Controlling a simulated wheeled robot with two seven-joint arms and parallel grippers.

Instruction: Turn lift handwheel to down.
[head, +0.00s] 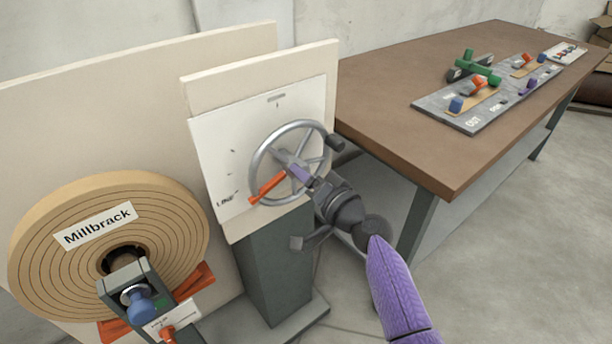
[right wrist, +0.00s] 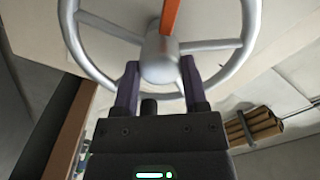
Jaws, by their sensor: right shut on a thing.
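The lift handwheel (head: 295,125) is a grey spoked wheel on a white panel (head: 222,140) in the head view. A dark knob (head: 335,142) sits at the rim's upper right. My right gripper (head: 298,174) is at the wheel's middle. In the right wrist view its purple fingers are on both sides of the grey hub (right wrist: 158,62), shut on it, with the orange pointer (right wrist: 171,16) above. My left gripper is not in view.
A large tan roll marked Millbrack (head: 50,215) stands at the lower left, with a blue knob (head: 142,308) at its front. A brown table (head: 400,130) at the right carries a grey board (head: 460,120) with coloured parts. Open floor lies at the lower right.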

